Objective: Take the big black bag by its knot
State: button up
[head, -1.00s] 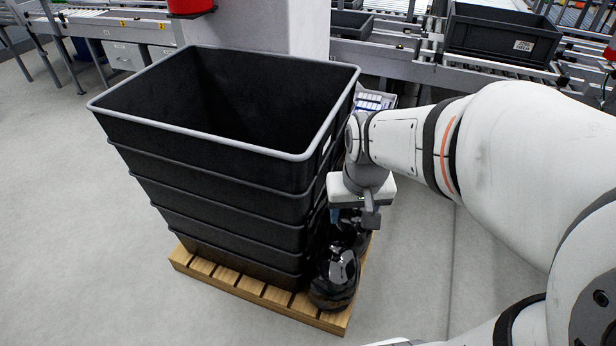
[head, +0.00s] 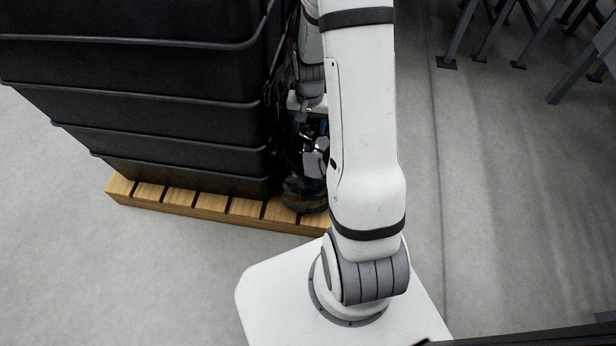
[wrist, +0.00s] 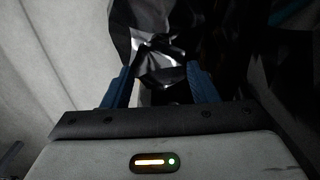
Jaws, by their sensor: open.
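The big black bag (head: 303,192) stands on the right end of a wooden pallet, tight beside a stack of black crates. It is shiny and crumpled, and my arm hides its right part in the head view. In the wrist view, a bright, gathered fold of the bag (wrist: 160,62), which looks like its knot, lies between and just beyond the fingertips. My gripper (wrist: 158,75) is open, with its two blue fingers on either side of that fold. I cannot tell whether either finger touches it. The dark body of the bag fills the wrist view's upper middle and right.
The stack of nested black crates (head: 180,120) rises directly left of the bag, close to my wrist. The wooden pallet (head: 170,196) lies beneath both. Grey floor (head: 500,200) is clear to the right, with dark metal legs (head: 470,35) at the top right.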

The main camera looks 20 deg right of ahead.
aim_at(309, 141)
notch_tip(309, 141, down, 7)
jog(key=b, duration=0.3)
jog(key=shift+s+a, duration=0.1)
jog(key=shift+s, duration=0.05)
jog(key=shift+c, duration=0.3)
grip_shut()
jog(key=shift+r, duration=0.1)
dwell(0.8)
